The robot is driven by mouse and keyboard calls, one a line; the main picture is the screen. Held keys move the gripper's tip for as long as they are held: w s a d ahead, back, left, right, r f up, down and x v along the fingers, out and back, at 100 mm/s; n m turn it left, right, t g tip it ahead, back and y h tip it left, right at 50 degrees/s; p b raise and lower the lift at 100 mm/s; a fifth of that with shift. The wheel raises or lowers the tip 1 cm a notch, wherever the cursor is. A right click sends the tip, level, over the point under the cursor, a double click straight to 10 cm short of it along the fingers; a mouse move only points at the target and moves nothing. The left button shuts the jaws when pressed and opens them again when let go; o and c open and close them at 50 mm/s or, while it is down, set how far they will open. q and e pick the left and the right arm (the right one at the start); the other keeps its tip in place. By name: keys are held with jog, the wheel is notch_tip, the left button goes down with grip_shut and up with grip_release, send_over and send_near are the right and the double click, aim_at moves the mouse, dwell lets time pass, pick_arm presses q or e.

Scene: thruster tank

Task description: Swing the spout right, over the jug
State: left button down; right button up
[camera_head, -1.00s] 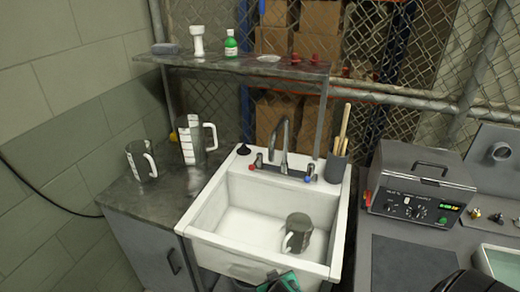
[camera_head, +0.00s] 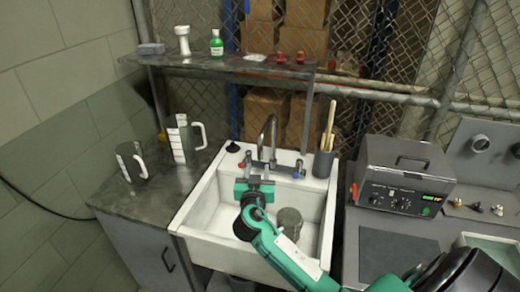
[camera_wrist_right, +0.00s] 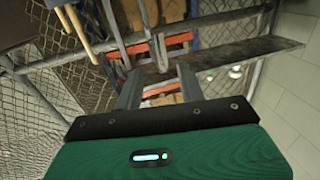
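The grey curved spout (camera_head: 268,130) rises from the tap at the back of the white sink (camera_head: 196,208). Its outlet end hangs forward over the basin, at about the left-middle. A grey jug (camera_head: 290,221) stands in the basin, right of and in front of the spout, partly hidden by my right arm. My right gripper (camera_head: 258,168) is in front of and below the spout, fingers pointing at the tap. The fingers are apart in the right wrist view (camera_wrist_right: 158,72), with nothing seen held between them. My left gripper is not in view.
Two measuring jugs (camera_head: 181,144) (camera_head: 128,164) stand on the counter left of the sink. A holder with wooden sticks (camera_head: 323,163) stands at the sink's back right corner. A shelf (camera_head: 225,65) runs above. A grey machine (camera_head: 405,180) stands to the right.

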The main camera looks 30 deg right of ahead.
aim_at(260, 154)
jog(key=p+x, duration=0.3)
jog(key=x, duration=0.5)
jog(key=shift+w+d, duration=0.3)
jog(key=shift+w+d+p, duration=0.4)
jog(key=shift+w+p, duration=0.05)
jog(key=shift+w, duration=0.1)
grip_shut()
